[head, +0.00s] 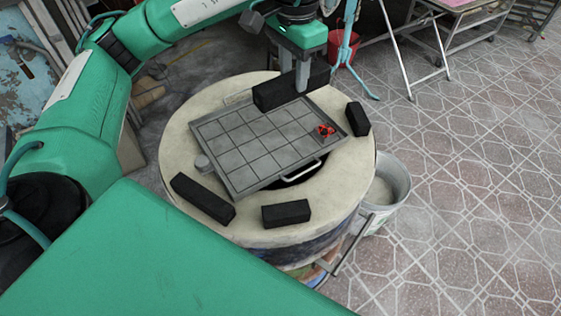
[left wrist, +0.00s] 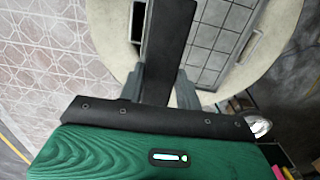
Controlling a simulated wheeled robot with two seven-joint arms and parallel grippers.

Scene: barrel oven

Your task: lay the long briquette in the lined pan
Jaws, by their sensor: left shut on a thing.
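The lined pan (head: 236,151) is a flat grey tray marked with a grid, lying on the round top of the barrel oven. My left gripper (head: 302,82) points down at the pan's far edge, shut on a long black briquette (head: 275,95). The briquette looks raised above that edge, but its exact height is hard to tell. In the left wrist view the held briquette (left wrist: 168,45) stands between the two fingers (left wrist: 159,88), with the pan (left wrist: 212,42) to its right. My right gripper is not in view.
Black briquettes lie on the oven's pale rim (head: 180,150): one at front left (head: 203,200), one in front (head: 286,213), one at right (head: 357,118). A small red object (head: 325,130) sits at the pan's right side. A grey bucket (head: 397,185) stands right of the oven.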

